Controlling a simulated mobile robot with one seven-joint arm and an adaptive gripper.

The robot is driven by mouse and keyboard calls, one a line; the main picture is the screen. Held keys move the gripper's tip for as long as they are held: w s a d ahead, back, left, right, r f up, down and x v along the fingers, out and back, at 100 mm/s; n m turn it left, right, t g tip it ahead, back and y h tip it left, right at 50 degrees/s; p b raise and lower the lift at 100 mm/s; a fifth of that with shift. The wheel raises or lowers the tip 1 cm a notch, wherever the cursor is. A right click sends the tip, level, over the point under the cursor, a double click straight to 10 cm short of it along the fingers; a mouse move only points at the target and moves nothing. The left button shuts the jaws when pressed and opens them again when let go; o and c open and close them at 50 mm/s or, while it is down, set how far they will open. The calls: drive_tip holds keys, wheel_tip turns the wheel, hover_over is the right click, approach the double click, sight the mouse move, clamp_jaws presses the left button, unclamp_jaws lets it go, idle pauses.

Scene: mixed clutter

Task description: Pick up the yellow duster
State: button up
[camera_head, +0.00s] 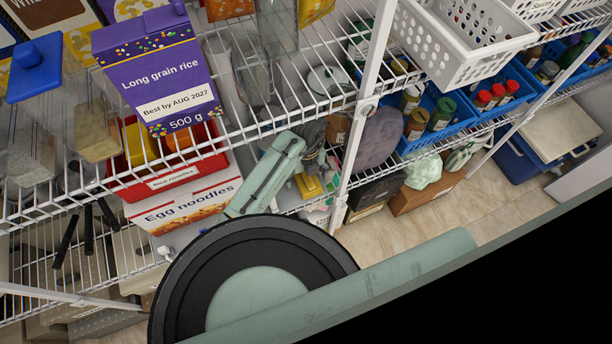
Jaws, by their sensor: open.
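A small yellow thing (308,185), which looks like the yellow duster, is on a lower wire shelf near the middle of the view. It is partly hidden by my arm and the shelf wires, so its full shape cannot be made out. My gripper (314,158) is dark grey and small in the view, at the end of my pale green arm. It is open and appears just above the yellow thing. I cannot tell whether they touch.
A white wire shelf with a rice box (158,70) is above. A white post (368,95) and grey rounded thing (380,138) are right.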

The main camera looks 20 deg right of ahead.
drive_tip(key=shift+c, duration=0.5)
drive_tip(key=c, duration=1.2)
drive_tip(key=shift+o, duration=0.2)
